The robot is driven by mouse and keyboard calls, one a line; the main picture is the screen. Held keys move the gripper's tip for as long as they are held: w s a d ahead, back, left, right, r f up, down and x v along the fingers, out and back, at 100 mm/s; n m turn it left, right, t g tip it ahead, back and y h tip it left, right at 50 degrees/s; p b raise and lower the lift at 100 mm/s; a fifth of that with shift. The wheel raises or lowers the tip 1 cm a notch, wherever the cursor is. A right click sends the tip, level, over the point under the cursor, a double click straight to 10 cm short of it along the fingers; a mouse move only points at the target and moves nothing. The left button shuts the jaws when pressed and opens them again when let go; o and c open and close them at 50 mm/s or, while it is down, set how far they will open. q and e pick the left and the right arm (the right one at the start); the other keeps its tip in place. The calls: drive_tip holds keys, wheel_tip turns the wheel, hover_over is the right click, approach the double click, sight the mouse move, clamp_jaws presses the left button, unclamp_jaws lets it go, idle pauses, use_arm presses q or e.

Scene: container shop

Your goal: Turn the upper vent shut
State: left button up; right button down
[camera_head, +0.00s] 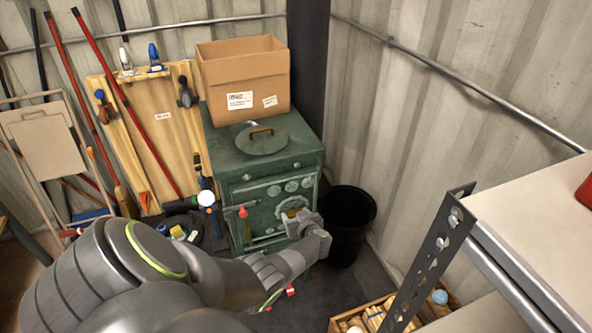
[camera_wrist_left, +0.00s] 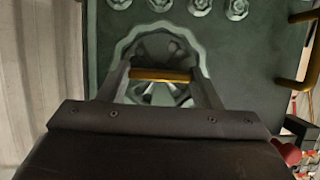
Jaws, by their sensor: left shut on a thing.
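A dark green stove (camera_head: 262,165) stands against the wall with round metal fittings on its front. In the left wrist view, a round scalloped vent (camera_wrist_left: 160,50) with a brass bar (camera_wrist_left: 160,75) across it sits straight ahead. My left gripper (camera_head: 300,218) is at the stove front in the head view, and it also shows in the left wrist view (camera_wrist_left: 162,78). Its fingers are shut on the brass bar, one at each end. The gripper hides part of the vent in the head view. I cannot tell how far the vent is turned. My right gripper is not in view.
A cardboard box (camera_head: 243,85) and a round lid (camera_head: 262,138) sit on top of the stove. A black bin (camera_head: 348,222) stands close on its right. Tools lean at the left, and a metal shelf (camera_head: 540,215) stands at the right.

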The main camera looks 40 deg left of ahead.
use_arm(q)
drive_tip(key=shift+r, duration=0.1)
drive_tip(key=o, duration=1)
drive_tip(key=p+v, duration=0.6)
drive_tip(key=v, duration=1.1)
drive_tip(key=shift+p, duration=0.3)
drive_tip(key=shift+s+d, duration=0.15)
